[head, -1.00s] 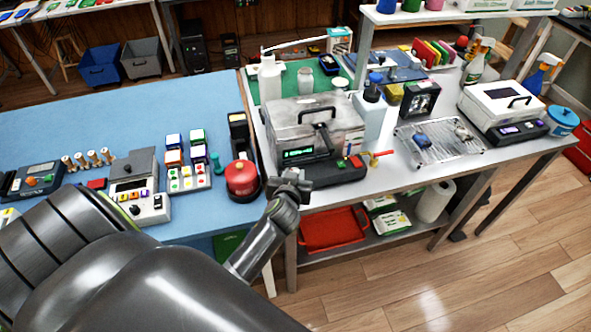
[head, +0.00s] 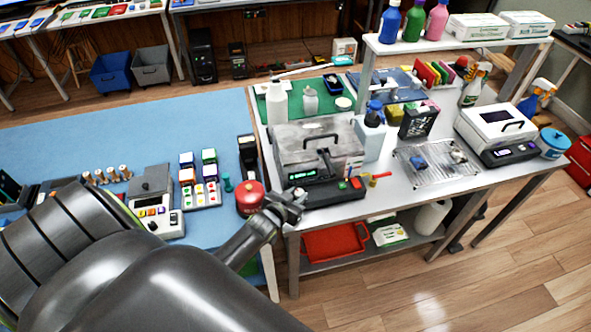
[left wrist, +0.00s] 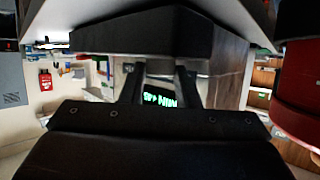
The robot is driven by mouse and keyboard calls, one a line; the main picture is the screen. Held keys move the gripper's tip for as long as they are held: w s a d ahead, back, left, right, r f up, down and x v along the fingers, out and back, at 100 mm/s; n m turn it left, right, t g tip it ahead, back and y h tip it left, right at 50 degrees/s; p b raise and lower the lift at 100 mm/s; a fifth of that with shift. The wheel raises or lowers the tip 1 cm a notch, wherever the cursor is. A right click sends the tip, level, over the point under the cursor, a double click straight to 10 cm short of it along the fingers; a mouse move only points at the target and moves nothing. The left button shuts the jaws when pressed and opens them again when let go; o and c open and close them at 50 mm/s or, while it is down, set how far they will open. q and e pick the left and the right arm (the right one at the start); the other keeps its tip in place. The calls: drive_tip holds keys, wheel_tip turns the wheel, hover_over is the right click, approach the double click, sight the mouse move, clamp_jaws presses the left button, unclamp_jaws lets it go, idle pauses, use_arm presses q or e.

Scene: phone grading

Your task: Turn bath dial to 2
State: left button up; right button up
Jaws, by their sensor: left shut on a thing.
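The bath is a grey metal box (head: 290,150) with a lid handle, a green-lit display and a black front base (head: 335,192). It stands on the white bench. My left gripper (head: 292,200) is at the left front corner of that base, its fingers pointing at it. In the left wrist view the two dark fingers (left wrist: 158,78) reach to the bath front, with the green display (left wrist: 160,100) showing between them. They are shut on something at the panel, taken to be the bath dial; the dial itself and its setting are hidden. My right gripper is not in view.
A red round object (head: 249,197) stands close left of my gripper on the blue table (head: 100,130). A red and yellow tap (head: 377,178) sticks out at the base's right. A wire rack (head: 432,165) lies further right. A red tray (head: 335,242) is on the shelf below.

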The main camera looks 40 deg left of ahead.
use_arm(q)
drive_tip(key=shift+f, duration=0.1)
idle(0.4)
drive_tip(key=o, duration=1)
drive_tip(key=shift+c, duration=0.2)
